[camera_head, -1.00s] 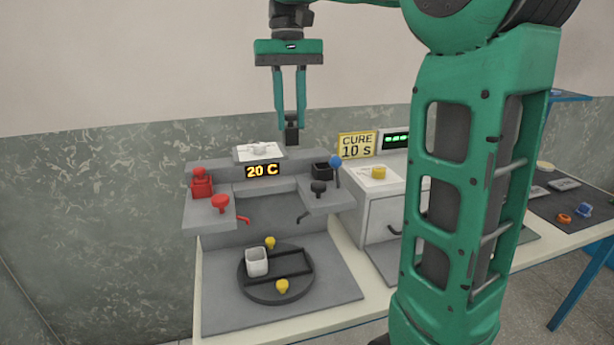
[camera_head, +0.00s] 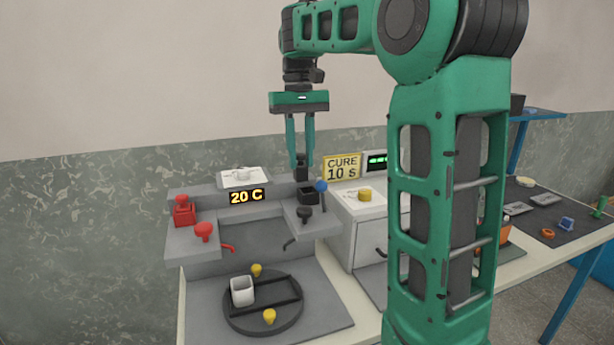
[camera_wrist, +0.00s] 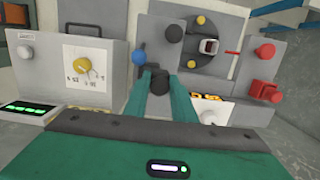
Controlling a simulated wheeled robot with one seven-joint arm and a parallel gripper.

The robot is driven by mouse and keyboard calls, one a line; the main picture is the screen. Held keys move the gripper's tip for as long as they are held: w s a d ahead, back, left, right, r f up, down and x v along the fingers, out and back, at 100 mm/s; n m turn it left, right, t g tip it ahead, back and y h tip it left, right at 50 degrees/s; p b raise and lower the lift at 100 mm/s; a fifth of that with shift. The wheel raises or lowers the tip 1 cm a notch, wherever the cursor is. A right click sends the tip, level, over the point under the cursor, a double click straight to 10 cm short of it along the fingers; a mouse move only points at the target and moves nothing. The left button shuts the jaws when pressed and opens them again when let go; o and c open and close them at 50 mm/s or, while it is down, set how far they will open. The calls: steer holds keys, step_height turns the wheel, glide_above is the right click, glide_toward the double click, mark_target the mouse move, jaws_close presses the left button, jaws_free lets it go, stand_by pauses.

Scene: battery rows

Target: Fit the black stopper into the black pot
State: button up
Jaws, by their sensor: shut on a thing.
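My gripper (camera_head: 301,160) is shut on the black stopper (camera_head: 301,173), which hangs upright between the fingertips. The black pot (camera_head: 308,197) is a small dark square cup on the right end of the grey stand. The stopper is just above and slightly left of the pot in the head view; I cannot tell whether they touch. In the wrist view my gripper (camera_wrist: 158,80) points down with the dark stopper (camera_wrist: 158,86) between its fingers. The pot is not clearly distinguishable there, mostly hidden behind the stopper and fingers.
A blue-topped lever (camera_head: 321,187) stands right beside the black pot, and a black knob (camera_head: 304,213) is in front of it. A red pot (camera_head: 184,212) and red knob (camera_head: 203,231) are at the left. A white cup (camera_head: 242,291) sits on the round turntable (camera_head: 262,323).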

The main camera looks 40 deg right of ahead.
steer(key=shift+w+d+f, duration=0.15)
steer(key=shift+d+f, duration=0.25)
steer(key=shift+d, duration=0.25)
steer(key=shift+w+d+f, duration=0.1)
steer(key=shift+d+f, duration=0.3)
steer(key=shift+d, duration=0.2)
steer(key=shift+f, duration=2.1)
jaws_close()
steer(key=o, duration=1)
jaws_free()
steer(key=shift+r, duration=0.1)
